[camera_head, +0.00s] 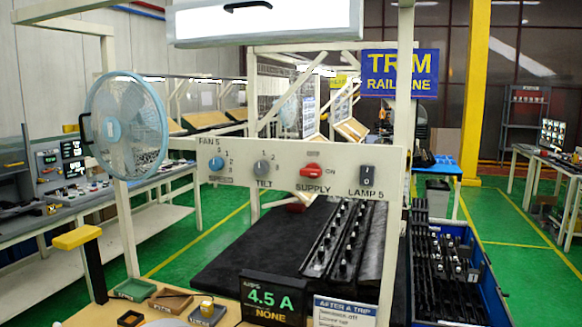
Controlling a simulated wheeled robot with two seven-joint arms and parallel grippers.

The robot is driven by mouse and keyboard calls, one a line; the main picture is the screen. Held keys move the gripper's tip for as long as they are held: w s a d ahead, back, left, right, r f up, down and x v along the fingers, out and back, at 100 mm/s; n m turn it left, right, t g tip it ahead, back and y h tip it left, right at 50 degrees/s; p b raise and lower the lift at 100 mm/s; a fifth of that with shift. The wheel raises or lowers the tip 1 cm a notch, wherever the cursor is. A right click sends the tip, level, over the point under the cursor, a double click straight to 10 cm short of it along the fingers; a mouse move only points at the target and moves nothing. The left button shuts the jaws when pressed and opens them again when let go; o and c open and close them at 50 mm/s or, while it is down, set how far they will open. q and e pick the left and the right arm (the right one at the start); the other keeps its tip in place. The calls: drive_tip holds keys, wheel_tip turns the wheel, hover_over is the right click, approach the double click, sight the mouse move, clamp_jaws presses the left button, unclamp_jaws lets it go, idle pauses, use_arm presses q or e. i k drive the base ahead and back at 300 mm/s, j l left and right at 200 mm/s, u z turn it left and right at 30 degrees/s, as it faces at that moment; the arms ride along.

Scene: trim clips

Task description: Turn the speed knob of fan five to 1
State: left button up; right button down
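The blue speed knob (216,163) sits at the left end of a pale control panel (285,178), under the label FAN 5 and above the word SPEED. Numbers are printed around its upper and right side. I cannot tell which number its pointer faces. The fan (128,125), with a light blue hub and a wire cage, stands to the left of the panel on a pale post. Neither of my grippers shows in the head view.
Right of the knob are a grey tilt knob (261,168), a red supply switch (313,171) and a lamp 5 rocker (367,178). Below stand a display (274,300) reading 4.5 A NONE and small trays (135,289). A yellow-topped post (77,237) rises at left.

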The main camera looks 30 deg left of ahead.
sight(216, 164)
drive_tip(key=u, duration=1.6)
